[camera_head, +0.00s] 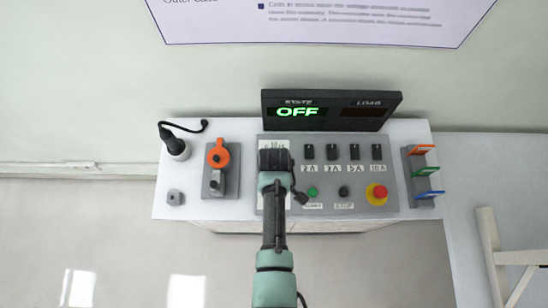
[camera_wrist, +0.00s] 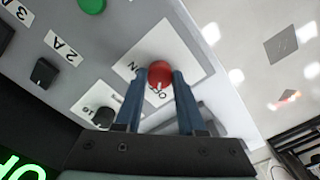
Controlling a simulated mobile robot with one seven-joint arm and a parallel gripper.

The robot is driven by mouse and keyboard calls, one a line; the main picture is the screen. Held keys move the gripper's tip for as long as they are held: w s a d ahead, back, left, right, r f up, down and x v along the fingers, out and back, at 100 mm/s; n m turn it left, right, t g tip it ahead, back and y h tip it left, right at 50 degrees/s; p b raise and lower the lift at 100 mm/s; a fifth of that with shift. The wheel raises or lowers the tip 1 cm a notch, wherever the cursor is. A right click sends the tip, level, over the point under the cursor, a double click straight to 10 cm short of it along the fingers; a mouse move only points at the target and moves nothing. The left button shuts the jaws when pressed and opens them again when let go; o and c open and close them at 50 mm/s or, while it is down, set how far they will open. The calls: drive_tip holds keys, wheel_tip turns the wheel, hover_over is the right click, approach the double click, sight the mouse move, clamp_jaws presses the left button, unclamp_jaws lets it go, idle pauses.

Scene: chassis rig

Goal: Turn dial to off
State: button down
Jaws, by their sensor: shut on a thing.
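A red round knob (camera_wrist: 160,73) sits on a white label plate (camera_wrist: 188,46) in the wrist view, with partly covered lettering beside it: an "N" at its left and an "O" below. I take it to be the dial; its exact turn angle is not clear. My gripper (camera_wrist: 160,80) has its two blue fingers closed on either side of the knob. In the head view my gripper (camera_head: 275,162) is over the left part of the grey control panel (camera_head: 330,172) and hides the knob. The display (camera_head: 331,110) reads "OFF" in green under "STATE".
The panel carries several black switches (camera_head: 331,152), a green button (camera_head: 312,191), a black button (camera_head: 343,192) and a red mushroom button (camera_head: 377,193). An orange-handled device (camera_head: 218,154) and black plug (camera_head: 176,147) stand left. A coloured rack (camera_head: 419,172) stands right.

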drive_tip(key=shift+w+r, duration=0.1)
idle(0.3)
drive_tip(key=c, duration=0.5)
unclamp_jaws()
wheel_tip(320, 180, up, 13)
drive_tip(key=b, duration=0.1)
idle(0.5)
